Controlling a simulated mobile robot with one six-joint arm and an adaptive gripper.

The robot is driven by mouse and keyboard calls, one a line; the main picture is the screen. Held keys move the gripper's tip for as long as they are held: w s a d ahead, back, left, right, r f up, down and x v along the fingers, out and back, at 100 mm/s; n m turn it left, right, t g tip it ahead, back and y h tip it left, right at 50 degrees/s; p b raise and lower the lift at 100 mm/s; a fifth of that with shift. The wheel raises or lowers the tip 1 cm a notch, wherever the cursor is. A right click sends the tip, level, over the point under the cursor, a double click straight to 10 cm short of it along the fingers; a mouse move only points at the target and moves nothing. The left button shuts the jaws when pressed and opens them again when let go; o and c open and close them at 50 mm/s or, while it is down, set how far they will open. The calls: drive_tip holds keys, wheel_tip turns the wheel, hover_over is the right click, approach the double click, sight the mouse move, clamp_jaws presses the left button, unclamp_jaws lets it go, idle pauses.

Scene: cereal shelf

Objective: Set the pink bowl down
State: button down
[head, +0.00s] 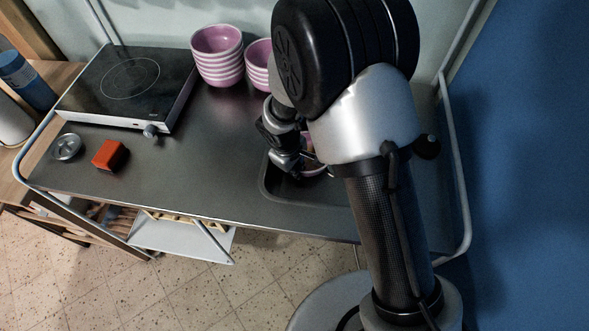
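My gripper (288,163) is over the left part of the sink (270,185), with my arm hiding much of that area. A pink bowl (316,170) shows only in part beside my gripper at the sink, its rest hidden behind my arm. I cannot tell whether the fingers are closed on its rim or whether the bowl rests on the sink bottom. A stack of pink bowls with white stripes (218,68) stands on the counter behind. A second striped pink stack (257,72) stands to its right, partly hidden by my arm.
A black hotplate (128,80) stands on the left of the metal counter (205,150). A red-orange block (109,154) and a round metal strainer (67,147) lie in front of it. The counter between the hotplate and the sink is clear. A metal rail edges the counter.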

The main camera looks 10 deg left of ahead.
drive_tip(key=shift+r, duration=0.1)
drive_tip(key=shift+f, duration=0.2)
drive_tip(key=c, duration=1.8)
unclamp_jaws()
drive_tip(key=shift+r, duration=0.1)
